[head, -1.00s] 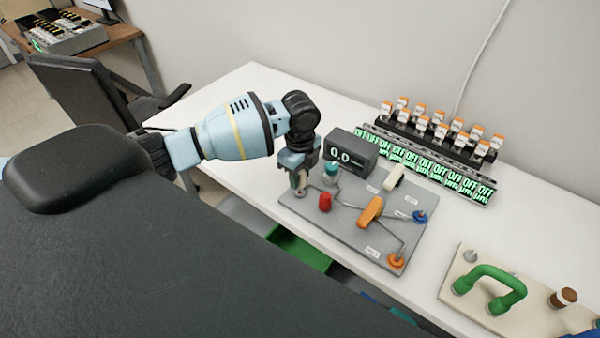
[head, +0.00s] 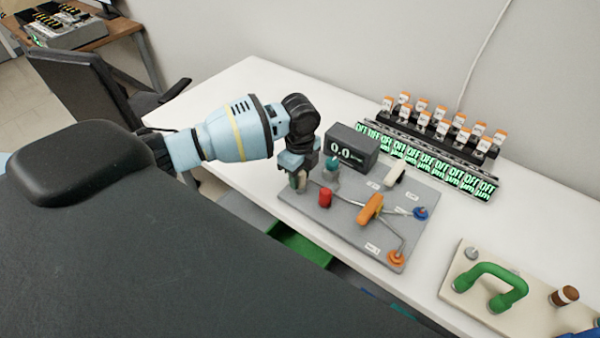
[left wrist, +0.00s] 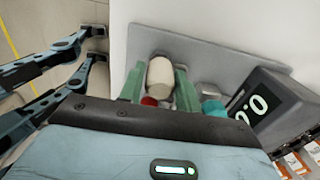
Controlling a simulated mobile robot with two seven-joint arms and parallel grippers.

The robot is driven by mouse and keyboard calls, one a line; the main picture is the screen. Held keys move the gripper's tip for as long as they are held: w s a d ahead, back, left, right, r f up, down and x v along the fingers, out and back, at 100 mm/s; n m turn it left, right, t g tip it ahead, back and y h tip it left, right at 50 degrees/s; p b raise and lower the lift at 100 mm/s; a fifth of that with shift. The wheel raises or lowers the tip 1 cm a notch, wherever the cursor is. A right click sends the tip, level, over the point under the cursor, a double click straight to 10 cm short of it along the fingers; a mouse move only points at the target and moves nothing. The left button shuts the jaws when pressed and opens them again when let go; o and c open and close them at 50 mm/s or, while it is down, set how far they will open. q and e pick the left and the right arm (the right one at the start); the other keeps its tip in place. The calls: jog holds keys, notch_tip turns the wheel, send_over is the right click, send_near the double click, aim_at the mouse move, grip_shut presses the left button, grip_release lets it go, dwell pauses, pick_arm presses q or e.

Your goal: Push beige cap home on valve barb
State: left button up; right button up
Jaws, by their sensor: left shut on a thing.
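The beige cap (left wrist: 160,77) is between the green fingers of my left gripper (left wrist: 160,88) in the left wrist view. In the head view my left gripper (head: 299,182) points down at the back-left corner of the grey valve board (head: 345,228), shut on the cap. The fingers hide most of the cap there, and the barb under it is hidden, so I cannot tell how far the cap sits on it. A red cap (head: 325,197) and a teal part (head: 332,165) stand close beside the gripper. My right gripper is not seen.
A display box (head: 353,147) reading 0.0 stands right behind the gripper. The board carries an orange handle (head: 370,208), a white handle (head: 395,174), and blue (head: 420,213) and orange (head: 396,257) fittings. A row of OFF displays (head: 430,164) stands behind. A green-handled panel (head: 490,285) lies at right.

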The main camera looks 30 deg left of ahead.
pick_arm(q)
jog(key=shift+f, duration=0.65)
jog(key=o, duration=1.1)
jog(key=shift+c, duration=0.2)
jog(key=shift+r, duration=0.1)
jog(key=shift+r, duration=3.9)
jog(key=shift+f, duration=0.1)
